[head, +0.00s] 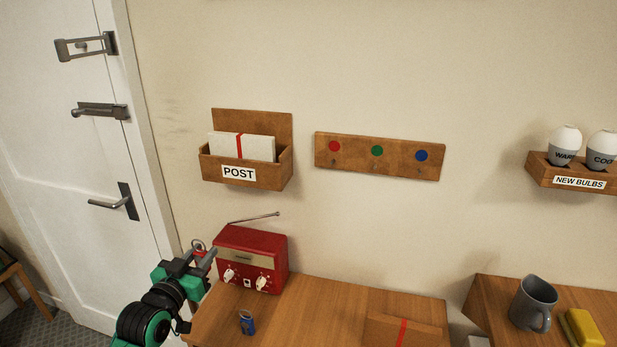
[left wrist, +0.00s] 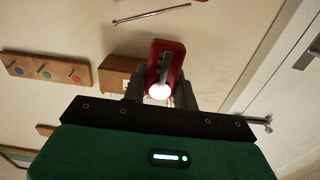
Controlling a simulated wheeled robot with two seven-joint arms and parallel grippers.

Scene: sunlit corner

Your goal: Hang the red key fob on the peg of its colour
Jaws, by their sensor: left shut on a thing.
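The red key fob (head: 198,250) shows as a small red piece with a thin ring at my left gripper's fingertips, partly hidden by the fingers. In the left wrist view the red fob (left wrist: 174,62) sits between the fingers. My left gripper (head: 205,257) is shut on it, left of the red radio, below and left of the peg board. The wooden peg board (head: 355,148) on the wall has red (head: 334,146), green (head: 377,151) and blue (head: 421,155) discs, with small pegs below them. All three pegs look empty. My right gripper is not in view.
A red radio (head: 250,262) with a raised aerial stands on the wooden top (head: 320,300), behind a blue fob (head: 247,322). A POST box (head: 275,176) hangs left of the board. A bulb shelf (head: 545,173), a mug (head: 533,304) and a yellow thing (head: 581,328) are at right.

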